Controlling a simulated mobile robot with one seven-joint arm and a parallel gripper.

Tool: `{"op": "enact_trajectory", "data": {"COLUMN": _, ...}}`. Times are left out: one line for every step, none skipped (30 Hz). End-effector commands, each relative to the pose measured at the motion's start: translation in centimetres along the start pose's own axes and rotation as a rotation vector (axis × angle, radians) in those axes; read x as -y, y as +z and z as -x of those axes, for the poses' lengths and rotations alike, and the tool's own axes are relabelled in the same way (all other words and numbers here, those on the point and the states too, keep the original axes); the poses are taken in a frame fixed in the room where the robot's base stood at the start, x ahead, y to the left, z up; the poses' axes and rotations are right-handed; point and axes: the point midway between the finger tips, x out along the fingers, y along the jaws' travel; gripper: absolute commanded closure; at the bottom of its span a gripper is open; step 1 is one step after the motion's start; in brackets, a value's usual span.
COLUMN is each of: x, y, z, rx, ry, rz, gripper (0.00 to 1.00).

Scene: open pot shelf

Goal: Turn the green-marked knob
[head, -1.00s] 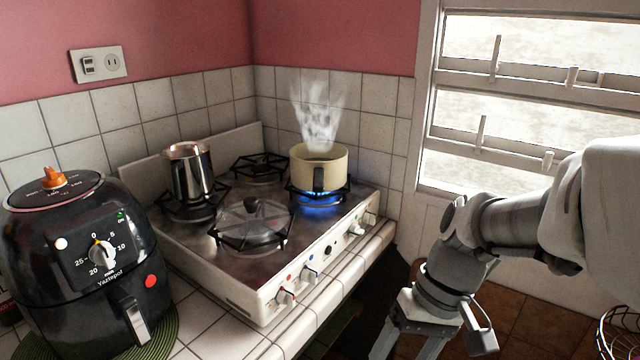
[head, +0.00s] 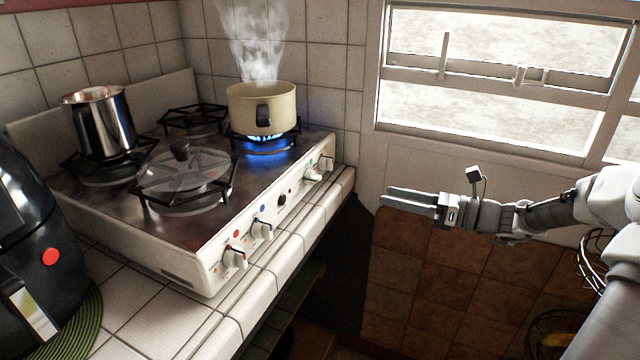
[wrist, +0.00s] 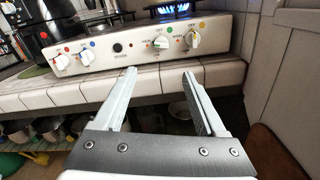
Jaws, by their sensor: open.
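The stove (head: 190,262) has a white front panel with several white knobs. The green-marked knob (head: 313,173) is toward the panel's right end in the head view. In the wrist view this knob (wrist: 160,42) has a green dot above it, between the black button and the rightmost knob. My gripper (head: 387,200) is open and empty, right of the panel and apart from it. In the wrist view my gripper's fingers (wrist: 159,73) point toward the panel, with the green-marked knob beyond the gap between the tips.
The yellow-marked knob (wrist: 193,40) is close on the right; a black button (wrist: 118,48) is on the left. A steaming cream pot (head: 262,106) stands over a blue flame (head: 265,145). The tiled counter edge (wrist: 90,90) runs below the panel. A wall closes the right side.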

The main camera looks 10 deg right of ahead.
Motion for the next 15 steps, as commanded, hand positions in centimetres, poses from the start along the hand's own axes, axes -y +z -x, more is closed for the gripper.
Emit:
{"op": "enact_trajectory", "data": {"x": 0.3, "y": 0.0, "z": 0.1, "rx": 0.012, "ry": -0.005, "rz": -0.010, "gripper": 0.27}}
{"op": "enact_trajectory", "data": {"x": 0.3, "y": 0.1, "z": 0.0, "rx": 0.015, "ry": -0.006, "rz": -0.015, "gripper": 0.27}}
{"op": "enact_trajectory", "data": {"x": 0.3, "y": 0.1, "z": -0.3, "rx": 0.016, "ry": -0.006, "rz": -0.017, "gripper": 0.27}}
{"op": "enact_trajectory", "data": {"x": 0.3, "y": 0.1, "z": -0.6, "rx": 0.016, "ry": -0.006, "rz": -0.017, "gripper": 0.27}}
{"op": "enact_trajectory", "data": {"x": 0.3, "y": 0.1, "z": -1.0, "rx": 0.015, "ry": -0.005, "rz": -0.016, "gripper": 0.27}}
{"op": "enact_trajectory", "data": {"x": 0.3, "y": 0.0, "z": -1.7, "rx": 0.015, "ry": -0.004, "rz": -0.016, "gripper": 0.27}}
{"op": "enact_trajectory", "data": {"x": 0.3, "y": 0.0, "z": -2.2, "rx": 0.015, "ry": -0.004, "rz": -0.016, "gripper": 0.27}}
{"op": "enact_trajectory", "data": {"x": 0.3, "y": 0.0, "z": -2.7, "rx": 0.013, "ry": -0.004, "rz": -0.015, "gripper": 0.27}}
{"op": "enact_trajectory", "data": {"x": 0.3, "y": -0.1, "z": -3.6, "rx": 0.013, "ry": -0.002, "rz": -0.015, "gripper": 0.27}}
{"op": "enact_trajectory", "data": {"x": 0.3, "y": -0.1, "z": -4.3, "rx": 0.013, "ry": -0.002, "rz": -0.014, "gripper": 0.27}}
{"op": "enact_trajectory", "data": {"x": 0.3, "y": -0.1, "z": -4.9, "rx": 0.013, "ry": -0.003, "rz": -0.014, "gripper": 0.27}}
{"op": "enact_trajectory", "data": {"x": 0.3, "y": -0.1, "z": -5.8, "rx": 0.012, "ry": -0.002, "rz": -0.014, "gripper": 0.27}}
{"op": "enact_trajectory", "data": {"x": 0.3, "y": -0.1, "z": -6.5, "rx": 0.011, "ry": -0.002, "rz": -0.014, "gripper": 0.27}}
{"op": "enact_trajectory", "data": {"x": 0.3, "y": -0.1, "z": -7.2, "rx": 0.012, "ry": -0.001, "rz": -0.013, "gripper": 0.27}}
{"op": "enact_trajectory", "data": {"x": 0.3, "y": -0.1, "z": -8.0, "rx": 0.012, "ry": -0.003, "rz": -0.014, "gripper": 0.27}}
